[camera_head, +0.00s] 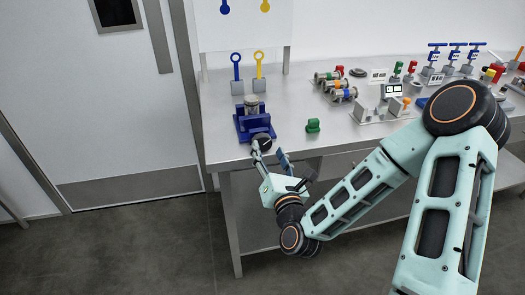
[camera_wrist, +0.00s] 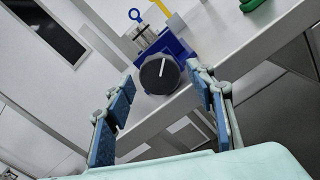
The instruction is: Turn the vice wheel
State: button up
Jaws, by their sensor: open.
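A blue vice (camera_head: 256,122) stands on the steel table near its front left corner, with a grey metal cylinder (camera_head: 251,105) held upright in it. Its black round wheel (camera_head: 262,142) faces the front edge. In the wrist view the vice wheel (camera_wrist: 159,75) shows a white pointer line tilted a little right of upright, and the blue vice body (camera_wrist: 174,46) is behind it. My gripper (camera_head: 270,156) is in front of the wheel, at the table's edge. In the wrist view its two blue-padded fingers (camera_wrist: 165,97) are open, one on each side of the wheel, with gaps and no visible contact.
A blue ring tool (camera_head: 237,66) and a yellow ring tool (camera_head: 259,65) stand in holders behind the vice. A green block (camera_head: 313,125) sits right of it. Valves and fittings (camera_head: 335,85) fill the table farther right. The table front edge (camera_head: 228,165) is close under my gripper.

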aim_at(263, 144)
jog(key=shift+a+f+b, duration=0.25)
jog(key=shift+f+b, duration=0.2)
jog(key=shift+b, duration=1.8)
jog(key=shift+x, duration=2.7)
jog(key=shift+r, duration=0.2)
jog(key=c, duration=0.9)
jog(key=shift+n, duration=0.4)
